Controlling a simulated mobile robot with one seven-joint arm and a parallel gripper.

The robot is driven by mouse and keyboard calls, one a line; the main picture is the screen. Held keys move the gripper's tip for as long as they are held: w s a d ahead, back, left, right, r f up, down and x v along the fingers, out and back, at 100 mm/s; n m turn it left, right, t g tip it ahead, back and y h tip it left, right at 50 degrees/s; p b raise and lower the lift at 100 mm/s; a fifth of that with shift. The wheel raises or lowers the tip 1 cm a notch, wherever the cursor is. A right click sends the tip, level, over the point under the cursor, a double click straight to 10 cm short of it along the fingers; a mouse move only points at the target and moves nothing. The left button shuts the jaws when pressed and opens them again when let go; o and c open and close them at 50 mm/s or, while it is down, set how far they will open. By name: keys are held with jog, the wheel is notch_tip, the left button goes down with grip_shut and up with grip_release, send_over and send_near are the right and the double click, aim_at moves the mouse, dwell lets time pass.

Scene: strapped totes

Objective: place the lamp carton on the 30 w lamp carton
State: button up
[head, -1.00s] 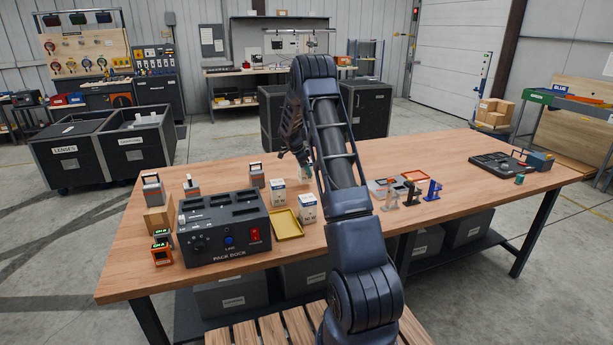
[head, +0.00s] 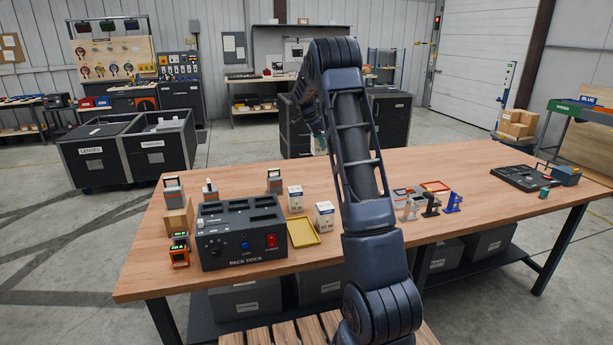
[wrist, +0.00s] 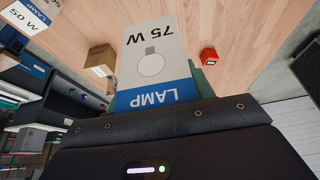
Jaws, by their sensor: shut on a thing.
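My gripper (wrist: 155,88) is shut on a white and blue lamp carton (wrist: 152,45) marked 75 W, which fills the middle of the wrist view. In the head view the gripper is mostly hidden behind my arm, with a sliver of the held carton (head: 319,146) showing above the table. Two other white and blue cartons stand upright on the table, a rear one (head: 295,199) and a front one (head: 325,216); their wattages are too small to read surely. Lamp cartons also show at the left edge of the wrist view (wrist: 22,22).
The black pack dock (head: 240,237) stands left of the cartons, with a yellow tray (head: 303,232) beside it. Small coloured stands (head: 431,205) and a black tray (head: 515,178) lie to the right. Much of the table's right middle is clear.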

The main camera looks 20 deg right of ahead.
notch_tip(320, 180, up, 9)
send_over(297, 188)
jog(key=f, duration=2)
jog(key=shift+s+a+f, duration=0.1)
jog(key=shift+s+f, duration=0.05)
jog(key=shift+s, duration=0.05)
jog(key=shift+f, duration=0.1)
jog(key=o, duration=1)
